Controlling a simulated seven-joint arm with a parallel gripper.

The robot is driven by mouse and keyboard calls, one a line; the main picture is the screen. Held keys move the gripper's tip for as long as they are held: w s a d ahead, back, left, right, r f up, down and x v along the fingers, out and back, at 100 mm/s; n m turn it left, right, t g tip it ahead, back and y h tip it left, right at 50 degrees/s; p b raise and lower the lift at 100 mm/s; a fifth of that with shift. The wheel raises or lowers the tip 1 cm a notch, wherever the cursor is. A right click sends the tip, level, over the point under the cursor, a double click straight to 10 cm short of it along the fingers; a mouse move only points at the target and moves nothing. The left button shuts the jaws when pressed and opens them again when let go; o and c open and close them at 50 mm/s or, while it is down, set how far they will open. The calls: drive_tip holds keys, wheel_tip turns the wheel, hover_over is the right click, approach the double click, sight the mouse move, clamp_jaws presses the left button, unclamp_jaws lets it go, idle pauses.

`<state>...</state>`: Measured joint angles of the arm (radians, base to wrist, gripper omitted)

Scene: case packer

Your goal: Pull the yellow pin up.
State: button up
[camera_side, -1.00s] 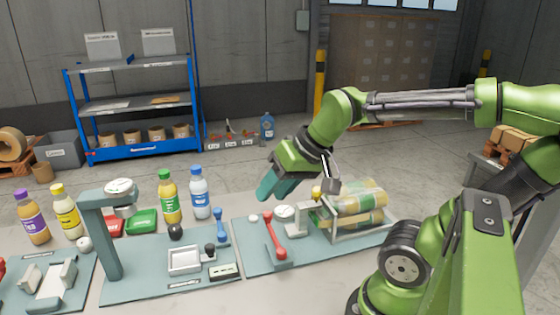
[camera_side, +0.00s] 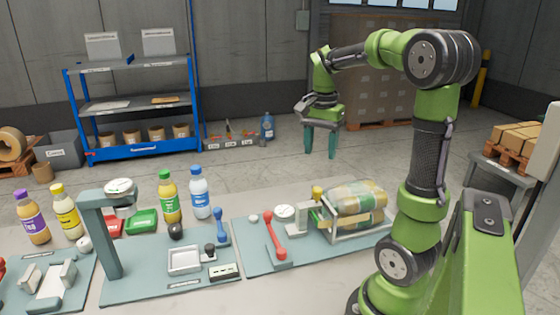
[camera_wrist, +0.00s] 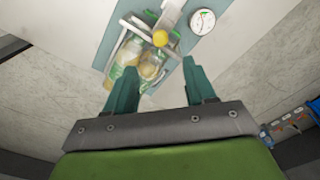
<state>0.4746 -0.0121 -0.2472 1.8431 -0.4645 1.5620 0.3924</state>
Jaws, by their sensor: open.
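The yellow pin (camera_side: 318,192) stands upright near the front of the rack of bottles on the right-hand teal board. Its round yellow head (camera_wrist: 160,38) shows in the wrist view, above and between my fingers in the picture. My gripper (camera_side: 321,155) is open and empty, fingers pointing down, high above and behind the rack in the side view. In the wrist view the two teal fingers (camera_wrist: 162,82) are spread wide apart, with nothing between them. The pin is clear of my gripper.
The wire rack (camera_side: 350,236) holds several bottles on their sides beside the pin. A round dial (camera_side: 285,212) and a red lever (camera_side: 273,235) stand left of it. A bottle press (camera_side: 100,235) and upright bottles are further left. Air around my gripper is free.

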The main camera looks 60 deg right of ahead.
sight(317, 188)
wheel_tip(317, 188, down, 12)
drive_tip(key=shift+r, duration=0.2)
drive_tip(key=shift+c, duration=0.3)
drive_tip(key=c, duration=1)
clamp_jaws()
